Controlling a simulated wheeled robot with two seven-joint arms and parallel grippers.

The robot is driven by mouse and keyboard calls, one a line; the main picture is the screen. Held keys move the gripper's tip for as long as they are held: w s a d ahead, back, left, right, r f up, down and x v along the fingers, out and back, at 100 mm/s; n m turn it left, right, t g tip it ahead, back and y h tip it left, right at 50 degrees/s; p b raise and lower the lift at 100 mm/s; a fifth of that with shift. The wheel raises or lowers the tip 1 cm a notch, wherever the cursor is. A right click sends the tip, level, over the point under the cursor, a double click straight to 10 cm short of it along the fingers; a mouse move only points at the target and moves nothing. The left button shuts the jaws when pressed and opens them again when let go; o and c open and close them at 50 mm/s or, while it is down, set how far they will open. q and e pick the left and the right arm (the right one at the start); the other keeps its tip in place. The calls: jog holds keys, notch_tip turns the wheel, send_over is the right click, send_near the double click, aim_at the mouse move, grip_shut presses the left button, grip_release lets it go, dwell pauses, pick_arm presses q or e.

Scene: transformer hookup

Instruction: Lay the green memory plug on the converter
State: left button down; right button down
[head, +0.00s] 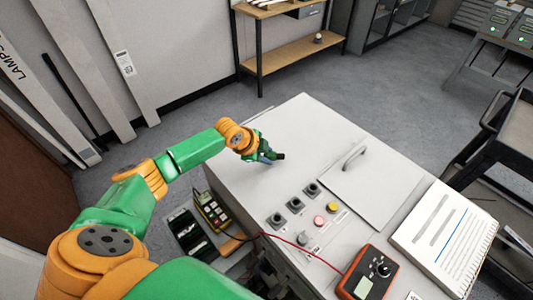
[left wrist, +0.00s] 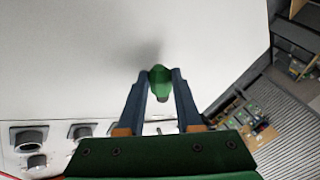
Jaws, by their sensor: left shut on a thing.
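My left gripper (head: 270,157) reaches in over the far left part of the white cabinet top (head: 305,125), which looks like the converter. In the left wrist view my left gripper (left wrist: 161,88) is shut on a small green plug (left wrist: 160,76), held between the two fingertips. The white surface (left wrist: 80,50) lies beyond the plug, with a soft shadow near it. I cannot tell whether the plug touches the surface. In the head view the plug is hard to make out at the gripper. My right gripper is not in view.
Several switches and buttons (head: 319,221), a handled panel (head: 372,185), an orange meter (head: 368,280) and a notepad (head: 445,238) occupy the cabinet's near and right parts. A yellow meter (head: 211,211) sits at its left side. The top's far part is clear.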

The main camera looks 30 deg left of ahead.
pick_arm(q)
jog(key=shift+f+b, duration=0.5)
jog(key=shift+f, duration=0.2)
jog(key=c, duration=0.5)
grip_release()
jog(key=shift+s+f, duration=0.15)
jog(key=v, duration=0.7)
jog(key=shift+r, duration=0.3)
jog(key=shift+f, duration=0.1)
